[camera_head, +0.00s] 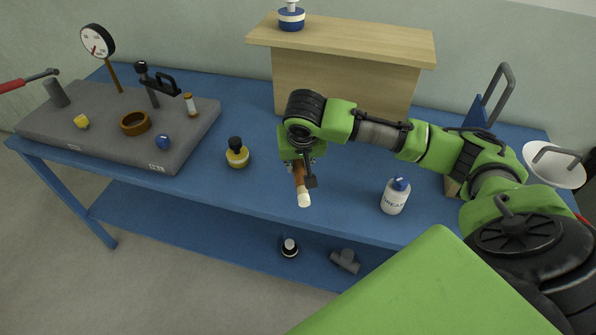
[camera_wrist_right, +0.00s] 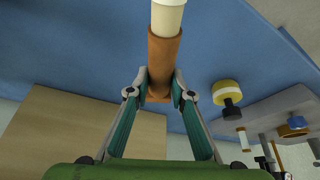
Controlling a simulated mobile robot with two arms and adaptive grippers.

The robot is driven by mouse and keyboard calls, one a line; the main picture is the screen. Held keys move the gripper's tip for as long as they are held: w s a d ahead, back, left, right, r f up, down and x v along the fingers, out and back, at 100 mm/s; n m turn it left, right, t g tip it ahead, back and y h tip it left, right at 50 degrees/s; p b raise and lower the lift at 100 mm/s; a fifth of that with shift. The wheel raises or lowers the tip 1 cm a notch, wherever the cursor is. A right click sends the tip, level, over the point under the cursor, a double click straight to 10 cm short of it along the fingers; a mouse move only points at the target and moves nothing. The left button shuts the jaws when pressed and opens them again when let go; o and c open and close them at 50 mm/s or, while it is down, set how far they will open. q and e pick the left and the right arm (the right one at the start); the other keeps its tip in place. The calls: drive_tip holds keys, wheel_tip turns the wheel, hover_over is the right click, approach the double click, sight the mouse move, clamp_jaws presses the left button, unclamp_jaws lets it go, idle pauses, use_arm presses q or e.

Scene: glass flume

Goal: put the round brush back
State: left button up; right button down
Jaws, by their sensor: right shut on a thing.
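The round brush (camera_head: 303,190), a brown handle with a cream round end, is in my right gripper (camera_head: 300,166), above the blue table. In the right wrist view the brush (camera_wrist_right: 164,58) shows with its brown part between the two fingers of the right gripper (camera_wrist_right: 160,88) and its cream end pointing away. The fingers are shut on the brown part. In the head view the cream end points down toward the front of the table. I cannot tell from the frames which spot is the brush's own place. My left gripper is not in view.
A grey slab (camera_head: 85,140) at the left bears a gauge (camera_head: 98,41), a brown ring (camera_head: 135,123) and other small parts. A yellow-and-black jar (camera_head: 237,153) and a white bottle (camera_head: 395,197) flank my gripper. A wooden stand (camera_head: 345,75) rises behind. A lower shelf (camera_head: 215,236) holds dark parts.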

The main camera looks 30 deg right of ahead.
sight(299, 164)
drive_tip(key=shift+w+d+f, duration=0.25)
drive_tip(key=shift+w+f, duration=0.2)
drive_tip(key=shift+f, duration=0.15)
drive_tip(key=shift+w+d+f, duration=0.25)
drive_tip(key=shift+w+f, duration=0.2)
drive_tip(key=shift+f, duration=0.15)
drive_tip(key=shift+w+d+f+p, duration=0.15)
drive_tip(key=shift+f+p, duration=0.3)
drive_tip(key=shift+f, duration=1.35)
drive_tip(key=shift+f, duration=0.1)
drive_tip(key=c, duration=1.8)
unclamp_jaws()
drive_tip(key=v, duration=1.2)
